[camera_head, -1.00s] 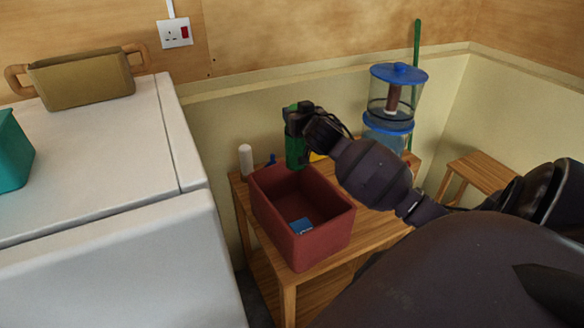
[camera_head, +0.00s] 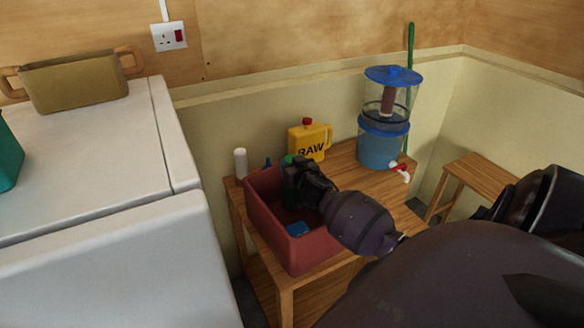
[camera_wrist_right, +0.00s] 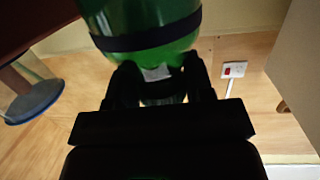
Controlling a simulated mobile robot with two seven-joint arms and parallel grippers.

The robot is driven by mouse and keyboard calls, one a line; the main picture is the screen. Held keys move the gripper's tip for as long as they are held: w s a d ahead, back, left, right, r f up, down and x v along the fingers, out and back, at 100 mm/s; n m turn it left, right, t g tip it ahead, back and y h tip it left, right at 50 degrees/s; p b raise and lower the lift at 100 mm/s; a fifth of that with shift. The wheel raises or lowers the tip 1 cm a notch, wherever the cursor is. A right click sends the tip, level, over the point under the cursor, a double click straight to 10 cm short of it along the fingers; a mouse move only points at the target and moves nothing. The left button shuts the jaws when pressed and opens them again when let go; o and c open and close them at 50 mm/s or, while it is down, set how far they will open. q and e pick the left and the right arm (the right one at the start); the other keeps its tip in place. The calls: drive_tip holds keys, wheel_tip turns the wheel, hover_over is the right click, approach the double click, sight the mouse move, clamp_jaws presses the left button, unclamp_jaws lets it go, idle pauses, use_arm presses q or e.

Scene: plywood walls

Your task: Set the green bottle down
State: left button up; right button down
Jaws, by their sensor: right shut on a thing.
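The green bottle (camera_head: 290,195) is in my right gripper (camera_head: 295,170), which is shut on it. Whether the bottle touches the bin floor cannot be seen. In the right wrist view the bottle (camera_wrist_right: 150,22) fills the top middle, with a dark band around it, between the fingers of my gripper (camera_wrist_right: 160,80). My left gripper is not in view.
A blue item (camera_head: 298,229) lies in the bin. On the wooden table (camera_head: 345,165) stand a yellow RAW jug (camera_head: 309,142), a white bottle (camera_head: 240,163) and a water dispenser (camera_head: 380,145). A white appliance (camera_head: 110,190) stands left, a stool (camera_head: 480,176) right.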

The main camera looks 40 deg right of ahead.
drive_tip(key=shift+f+b, duration=0.35)
drive_tip(key=shift+f, duration=1.5)
drive_tip(key=shift+c, duration=2.4)
unclamp_jaws()
drive_tip(key=v, duration=0.7)
drive_tip(key=shift+s, duration=0.25)
drive_tip(key=shift+a, duration=0.1)
